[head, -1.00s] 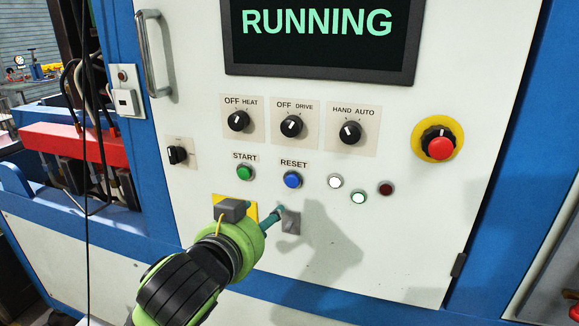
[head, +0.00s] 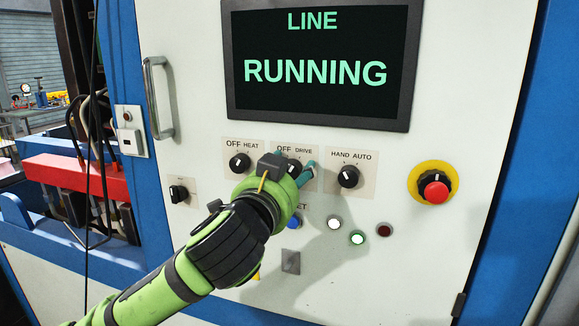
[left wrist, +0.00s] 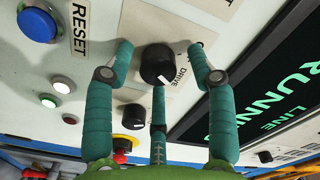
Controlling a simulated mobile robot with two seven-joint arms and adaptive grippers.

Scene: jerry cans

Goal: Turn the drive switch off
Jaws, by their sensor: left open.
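The drive switch (head: 294,166) is a black rotary knob on the white panel, under a label reading OFF and DRIVE, partly hidden by my gripper in the head view. In the left wrist view the knob (left wrist: 157,64) shows fully, its white pointer mark toward the word DRIVE. My left gripper (head: 302,169), green with teal fingers, is open in front of the knob. In the left wrist view its fingertips (left wrist: 161,48) are spread on both sides of the knob, with the third finger below it; contact cannot be told. My right gripper is not in view.
The screen (head: 315,72) above reads LINE RUNNING. The heat knob (head: 239,163) is left of the drive switch and the hand/auto knob (head: 348,176) close on its right. A blue reset button (head: 294,221) lies below. A red emergency stop (head: 435,188) is farther right.

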